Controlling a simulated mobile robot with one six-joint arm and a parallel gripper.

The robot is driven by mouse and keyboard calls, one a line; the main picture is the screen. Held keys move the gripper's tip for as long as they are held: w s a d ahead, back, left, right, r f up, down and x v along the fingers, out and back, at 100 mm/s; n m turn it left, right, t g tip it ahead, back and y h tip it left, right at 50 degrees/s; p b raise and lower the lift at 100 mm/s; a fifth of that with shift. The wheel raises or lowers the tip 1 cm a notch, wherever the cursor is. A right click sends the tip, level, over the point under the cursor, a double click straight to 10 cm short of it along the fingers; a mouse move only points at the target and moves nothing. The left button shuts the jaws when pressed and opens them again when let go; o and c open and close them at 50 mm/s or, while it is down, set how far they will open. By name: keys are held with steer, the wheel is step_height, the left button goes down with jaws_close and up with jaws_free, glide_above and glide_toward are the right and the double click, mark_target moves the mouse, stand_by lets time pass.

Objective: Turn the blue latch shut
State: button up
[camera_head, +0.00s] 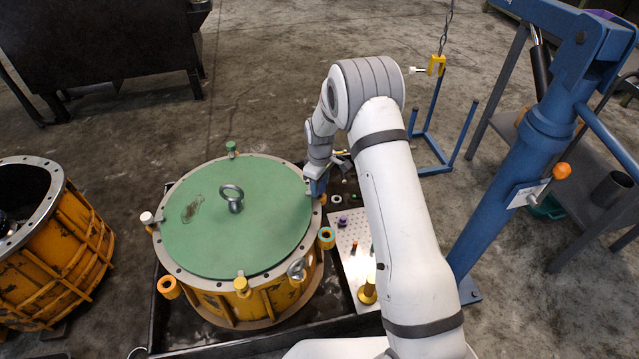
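The blue latch (318,188) sits on the right rim of the round green lid (170,195), which lies on a yellow drum (210,308). My arm reaches over from the right, and my gripper (317,176) points down right at the blue latch. The fingers are too small and partly hidden, so I cannot tell whether they are open or shut, or touching it. Other latches stand around the rim: green (232,149), white (147,217), yellow (241,284) and grey (297,268). A metal eye ring (232,196) stands on the lid.
A white perforated board (352,268) with small parts lies right of the drum in a dark tray (255,345). An open yellow housing (62,255) stands at left. A blue crane (545,130) and a grey shelf stand at right. A yellow hook block (436,66) hangs behind my arm.

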steer(key=shift+o, duration=0.4)
steer(key=shift+r+p, duration=0.9)
steer(key=shift+r, duration=3)
step_height(320, 180, up, 14)
steer(key=m+p, duration=0.2)
steer(key=p, duration=0.3)
glide_above(320, 186)
steer(key=s+d, duration=0.3)
steer(key=s, duration=0.1)
steer(key=s+d+r+m+t+p, duration=0.1)
steer(key=s+d+r+p, duration=0.1)
steer(key=s+r, duration=0.35)
steer(key=s+d+r+m+p, duration=0.2)
steer(key=r+p, duration=0.1)
steer(key=r, duration=0.5)
steer(key=s+d+r+m+p, duration=0.3)
steer(key=s+r+p, duration=0.2)
steer(key=s+r, duration=0.3)
steer(key=s+d+r+m+t+p, duration=0.1)
steer(key=s+d+r+m+p, duration=0.2)
steer(key=s+r, duration=0.6)
steer(key=s+p, duration=0.2)
steer(key=s, duration=0.3)
steer(key=shift+s+t, duration=0.3)
